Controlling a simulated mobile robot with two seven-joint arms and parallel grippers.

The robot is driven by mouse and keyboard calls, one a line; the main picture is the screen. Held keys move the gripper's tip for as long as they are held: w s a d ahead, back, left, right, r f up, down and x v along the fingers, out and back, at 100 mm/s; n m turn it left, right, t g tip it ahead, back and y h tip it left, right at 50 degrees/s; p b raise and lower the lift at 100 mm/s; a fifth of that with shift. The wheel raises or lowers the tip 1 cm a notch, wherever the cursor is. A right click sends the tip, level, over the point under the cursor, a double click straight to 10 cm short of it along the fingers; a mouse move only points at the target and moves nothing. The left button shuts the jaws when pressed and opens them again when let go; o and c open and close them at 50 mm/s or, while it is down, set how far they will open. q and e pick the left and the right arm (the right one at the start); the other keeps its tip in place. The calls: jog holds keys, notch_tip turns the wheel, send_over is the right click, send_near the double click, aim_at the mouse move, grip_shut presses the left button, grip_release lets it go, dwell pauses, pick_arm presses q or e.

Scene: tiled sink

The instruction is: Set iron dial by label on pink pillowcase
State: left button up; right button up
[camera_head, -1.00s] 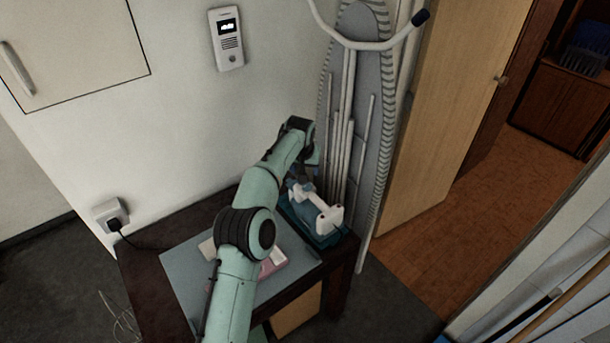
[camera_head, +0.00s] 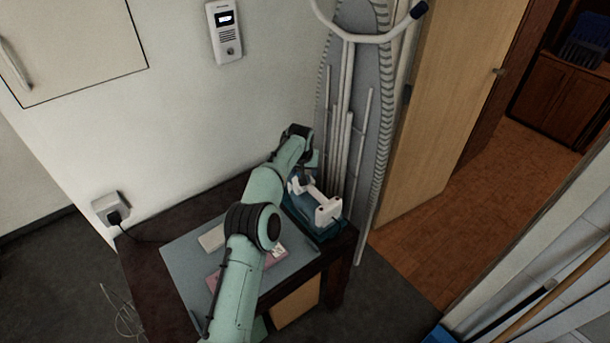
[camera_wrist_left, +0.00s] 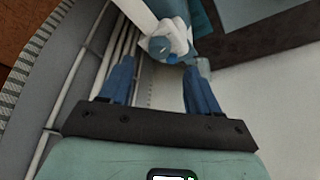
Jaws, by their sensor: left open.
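The iron (camera_head: 328,209) has a white handle and sits in a teal base at the right rear of the table. In the left wrist view, its white body (camera_wrist_left: 140,14) ends in a round blue dial (camera_wrist_left: 160,46). My left gripper (camera_wrist_left: 162,66) is open, its two blue fingers on either side of the dial's line, apart from it. In the head view my left wrist is just behind the iron, and the fingers are hard to make out. The pink pillowcase (camera_head: 219,281) lies on the grey mat, partly hidden by my arm; its label cannot be read. My right gripper is not in view.
The dark table carries a grey mat (camera_head: 186,270) and a pale flat item (camera_head: 212,238). A folded ironing board (camera_head: 385,130) leans upright close behind the iron. A plugged-in cord runs from the wall socket (camera_head: 111,208). Open floor lies to the right.

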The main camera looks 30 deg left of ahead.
pick_arm(q)
jog(key=p+x, duration=0.1)
jog(key=x, duration=0.4)
jog(key=shift+w+f, duration=0.15)
jog(key=shift+w, duration=0.1)
jog(key=shift+w+f, duration=0.1)
jog(key=shift+f, duration=0.4)
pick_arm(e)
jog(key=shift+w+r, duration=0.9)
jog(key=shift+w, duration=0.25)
pick_arm(q)
jog(key=c, duration=1.1)
jog(key=shift+o, duration=0.3)
jog(key=shift+a+m+h, duration=0.15)
jog(key=shift+m+h, duration=0.25)
jog(key=shift+m, duration=0.4)
jog(key=o, duration=1)
jog(key=shift+o, duration=0.2)
